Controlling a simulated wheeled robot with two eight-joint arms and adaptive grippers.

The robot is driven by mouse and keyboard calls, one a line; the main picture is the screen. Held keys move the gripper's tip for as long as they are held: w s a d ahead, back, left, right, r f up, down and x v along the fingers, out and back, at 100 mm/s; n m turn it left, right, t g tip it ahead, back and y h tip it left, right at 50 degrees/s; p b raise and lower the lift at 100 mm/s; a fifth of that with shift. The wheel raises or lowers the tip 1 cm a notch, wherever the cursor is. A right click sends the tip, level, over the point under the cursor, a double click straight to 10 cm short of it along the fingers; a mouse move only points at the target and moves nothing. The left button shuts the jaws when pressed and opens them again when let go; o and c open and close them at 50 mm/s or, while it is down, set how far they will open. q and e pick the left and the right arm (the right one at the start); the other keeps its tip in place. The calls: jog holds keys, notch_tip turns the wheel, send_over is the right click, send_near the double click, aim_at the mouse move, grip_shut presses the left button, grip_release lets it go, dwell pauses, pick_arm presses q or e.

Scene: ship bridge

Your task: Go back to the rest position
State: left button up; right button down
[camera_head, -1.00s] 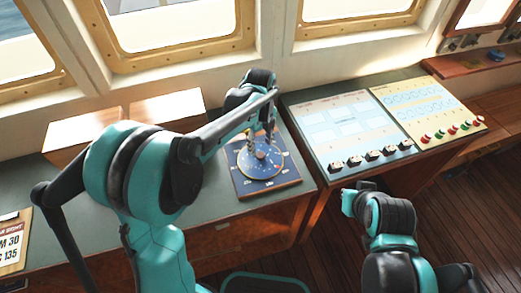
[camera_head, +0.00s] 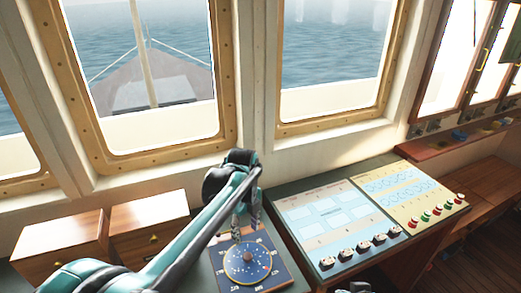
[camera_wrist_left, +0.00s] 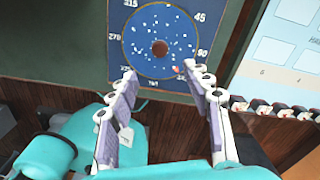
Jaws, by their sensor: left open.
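My left arm reaches in from the lower left in the head view.
A light blue panel (camera_head: 325,222) with black switches and a yellow panel (camera_head: 412,190) with coloured buttons lie right of the dial. Wooden drawer boxes (camera_head: 150,240) stand at the left. Windows line the wall behind. A wooden shelf (camera_head: 460,138) is at the right.

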pick_arm(q)
jog(key=s+a+f+n+t+b, duration=0.1)
jog(key=s+a+f+n+t, duration=0.1)
jog(key=s+a+n, duration=0.3)
jog(key=s+a+f+n+t+b, duration=0.2)
jog(key=s+a+n+t, duration=0.3)
jog(key=s+n, duration=0.8)
jog(key=shift+s+f+n+b, duration=0.3)
jog(key=shift+f+n, duration=0.05)
jog(key=shift+n, duration=3.75)
jog(key=shift+a, duration=0.1)
